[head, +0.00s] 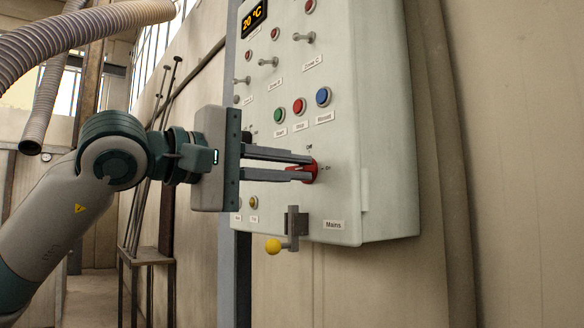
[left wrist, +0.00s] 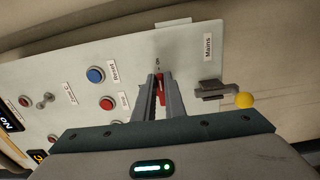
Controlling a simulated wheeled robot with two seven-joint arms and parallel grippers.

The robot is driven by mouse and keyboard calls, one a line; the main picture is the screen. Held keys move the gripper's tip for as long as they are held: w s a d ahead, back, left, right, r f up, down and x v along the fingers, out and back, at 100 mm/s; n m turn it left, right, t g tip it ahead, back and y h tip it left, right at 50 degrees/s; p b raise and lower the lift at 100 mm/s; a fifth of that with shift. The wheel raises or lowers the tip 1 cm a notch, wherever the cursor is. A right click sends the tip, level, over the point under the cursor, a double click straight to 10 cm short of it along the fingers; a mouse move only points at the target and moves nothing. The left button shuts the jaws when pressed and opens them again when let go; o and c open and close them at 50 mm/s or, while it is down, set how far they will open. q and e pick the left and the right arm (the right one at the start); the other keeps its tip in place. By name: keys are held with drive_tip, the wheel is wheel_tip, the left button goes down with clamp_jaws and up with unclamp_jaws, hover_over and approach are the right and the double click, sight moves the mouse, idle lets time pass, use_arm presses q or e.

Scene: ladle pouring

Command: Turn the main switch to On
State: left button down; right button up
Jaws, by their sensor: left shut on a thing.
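The red rotary switch (head: 313,171) is on the lower part of the pale control panel (head: 365,120). My left gripper (head: 307,168) is shut on the red switch, with one finger above and one below. The fingers hide part of the knob, so I cannot tell its exact angle. In the left wrist view the red switch (left wrist: 160,90) shows between the two fingers (left wrist: 158,85). My right gripper is not in view.
A grey lever with a yellow ball (head: 273,246) is below the switch, beside the "Mains" label (head: 334,225). Green (head: 279,115), red (head: 299,106) and blue (head: 323,96) buttons are above. Several toggles and a display (head: 254,19) are higher up.

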use_arm(q)
drive_tip(key=shift+f, duration=0.1)
drive_tip(key=c, duration=1.8)
unclamp_jaws()
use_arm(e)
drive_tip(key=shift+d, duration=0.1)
use_arm(q)
drive_tip(key=shift+a, duration=0.1)
